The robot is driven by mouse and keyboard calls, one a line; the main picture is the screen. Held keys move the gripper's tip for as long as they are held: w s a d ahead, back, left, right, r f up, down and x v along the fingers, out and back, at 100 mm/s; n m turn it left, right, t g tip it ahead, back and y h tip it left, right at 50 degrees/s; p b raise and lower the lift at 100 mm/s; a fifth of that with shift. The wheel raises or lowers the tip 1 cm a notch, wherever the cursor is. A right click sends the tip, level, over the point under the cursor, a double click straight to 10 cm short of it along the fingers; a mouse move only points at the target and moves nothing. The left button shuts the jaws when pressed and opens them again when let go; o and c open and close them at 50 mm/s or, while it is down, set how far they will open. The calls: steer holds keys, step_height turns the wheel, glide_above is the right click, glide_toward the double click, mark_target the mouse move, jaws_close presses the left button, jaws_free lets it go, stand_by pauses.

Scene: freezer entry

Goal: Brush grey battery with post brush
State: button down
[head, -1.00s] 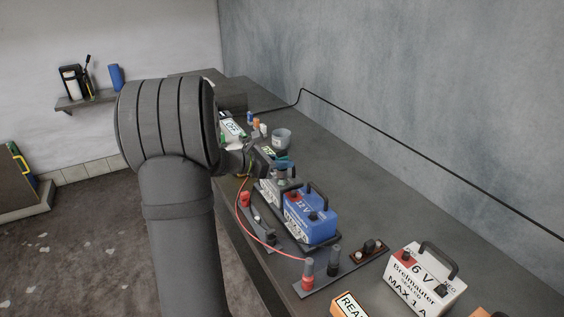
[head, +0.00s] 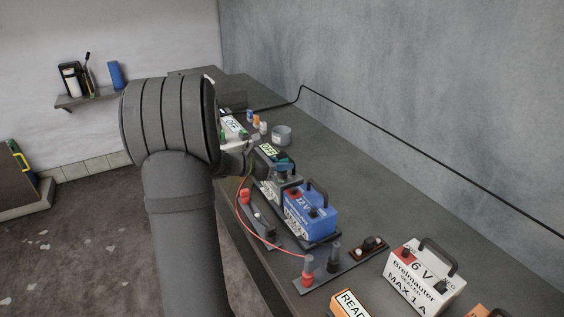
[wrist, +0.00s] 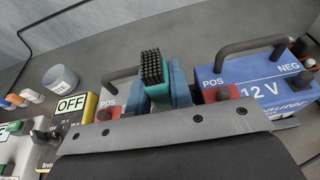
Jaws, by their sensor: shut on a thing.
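My gripper (head: 283,166) is shut on the post brush (wrist: 155,82), which has a teal handle and a block of black bristles. In the wrist view the brush stands between the grey battery's POS post and the blue battery. The grey battery (head: 269,189) stands on the bench just under my gripper. In the wrist view its POS label and dark post (wrist: 104,115) show left of the brush, with its handle behind. The gripper hides much of its top, and I cannot tell whether the bristles touch a post.
A blue 12 V battery (head: 312,222) stands close beside the grey one. A yellow-edged OFF box (wrist: 72,106) and a grey cup (head: 281,134) are on the other side. A red cable (head: 252,227) loops in front. A white 6 V battery (head: 424,277) stands nearer. Bench by the wall is clear.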

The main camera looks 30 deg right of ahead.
steer(key=shift+f, duration=0.5)
steer(key=c, duration=1.2)
jaws_free()
steer(key=v, duration=1.7)
steer(key=shift+a, duration=0.2)
steer(key=x, duration=1.7)
steer(key=shift+d, duration=0.2)
steer(key=shift+r, duration=0.1)
